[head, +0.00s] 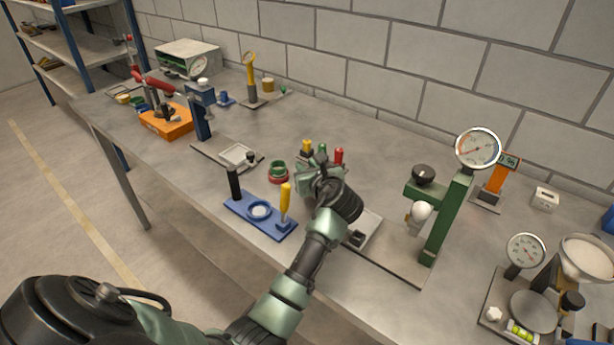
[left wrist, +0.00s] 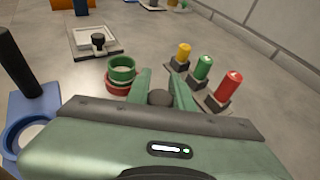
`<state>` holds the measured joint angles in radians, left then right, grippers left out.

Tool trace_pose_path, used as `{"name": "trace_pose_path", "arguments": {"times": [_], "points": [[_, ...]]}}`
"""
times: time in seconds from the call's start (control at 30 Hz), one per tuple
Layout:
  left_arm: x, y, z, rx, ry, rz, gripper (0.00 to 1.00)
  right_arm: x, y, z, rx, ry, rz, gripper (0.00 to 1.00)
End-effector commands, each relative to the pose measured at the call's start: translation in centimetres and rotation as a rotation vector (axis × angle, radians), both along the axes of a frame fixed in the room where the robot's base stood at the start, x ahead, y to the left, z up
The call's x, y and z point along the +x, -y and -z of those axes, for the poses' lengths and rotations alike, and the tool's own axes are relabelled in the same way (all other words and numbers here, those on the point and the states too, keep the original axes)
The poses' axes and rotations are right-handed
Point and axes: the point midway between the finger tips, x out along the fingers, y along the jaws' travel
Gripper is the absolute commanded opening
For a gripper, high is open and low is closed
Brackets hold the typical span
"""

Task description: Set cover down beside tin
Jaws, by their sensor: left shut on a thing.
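My left gripper (head: 312,172) reaches over the middle of the bench. In the left wrist view its two green fingers (left wrist: 159,90) are shut on a dark round knob (left wrist: 160,98), which looks like the top of the cover. The rest of the cover is hidden behind the gripper body. A small round green ring-shaped tin (head: 277,167) with a red base (head: 279,179) stands just left of the gripper. It also shows in the left wrist view (left wrist: 121,70), left of the fingers and apart from them. My right gripper is out of view.
Yellow, green and red pegs (left wrist: 231,86) stand close behind the gripper. A blue base (head: 242,212) with black and yellow handles is at the front left. A square tray (head: 226,150) lies left of the tin. A green gauge stand (head: 447,215) stands right.

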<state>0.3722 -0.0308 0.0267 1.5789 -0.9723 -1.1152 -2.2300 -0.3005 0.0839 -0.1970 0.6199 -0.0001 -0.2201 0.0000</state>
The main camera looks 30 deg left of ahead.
Motion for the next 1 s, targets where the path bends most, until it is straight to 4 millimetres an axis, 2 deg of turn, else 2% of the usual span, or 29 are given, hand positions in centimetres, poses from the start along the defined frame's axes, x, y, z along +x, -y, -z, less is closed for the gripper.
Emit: {"name": "trace_pose_path", "arguments": {"times": [0.03, 0.1, 0.2, 0.57, 0.6, 0.67, 0.7, 1.0], "points": [[-0.1, 0.0, 1.1, -0.002, -0.006, -0.001, 0.00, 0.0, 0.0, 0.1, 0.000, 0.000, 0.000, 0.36], [0.0, 0.0, 2.1, -0.002, -0.004, 0.000, 0.00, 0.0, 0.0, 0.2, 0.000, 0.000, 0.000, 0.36], [0.0, 0.0, 2.9, -0.001, -0.002, 0.000, 0.00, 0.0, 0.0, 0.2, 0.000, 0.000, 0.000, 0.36], [0.0, 0.0, 3.2, -0.001, -0.002, 0.000, 0.00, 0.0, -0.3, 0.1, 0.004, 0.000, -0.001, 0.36], [0.0, 0.0, 3.3, -0.001, -0.002, 0.000, 0.25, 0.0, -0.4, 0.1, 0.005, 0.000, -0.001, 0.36], [0.0, 0.0, 3.3, -0.001, -0.002, 0.000, 0.41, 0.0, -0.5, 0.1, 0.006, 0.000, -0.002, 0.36], [0.0, 0.0, 3.3, -0.002, -0.001, 0.000, 0.44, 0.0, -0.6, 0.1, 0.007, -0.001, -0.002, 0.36], [0.0, 0.1, 3.2, -0.002, -0.001, 0.000, 0.44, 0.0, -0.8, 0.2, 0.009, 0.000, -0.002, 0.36]]}}
